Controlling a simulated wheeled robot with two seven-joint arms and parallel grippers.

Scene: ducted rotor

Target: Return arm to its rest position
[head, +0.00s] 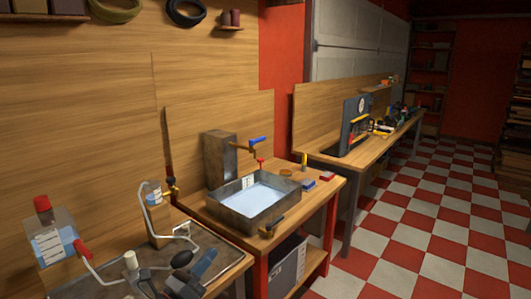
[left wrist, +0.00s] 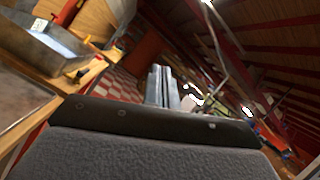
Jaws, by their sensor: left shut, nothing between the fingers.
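My left gripper (left wrist: 164,84) shows in the left wrist view. Its two grey metal fingers stand close together, shut, with nothing seen between them. They point up the picture, past the bench and the red-and-white floor, and the picture is strongly tilted. In the head view I cannot clearly pick out the left gripper among the dark and grey parts at the bottom left. My right gripper is in neither view.
A metal basin (head: 226,216) of pale liquid sits on the wooden bench (head: 318,205); it also shows in the left wrist view (left wrist: 28,42). A red-capped bottle (head: 48,240) stands at left. The checkered floor (head: 420,215) at right looks clear.

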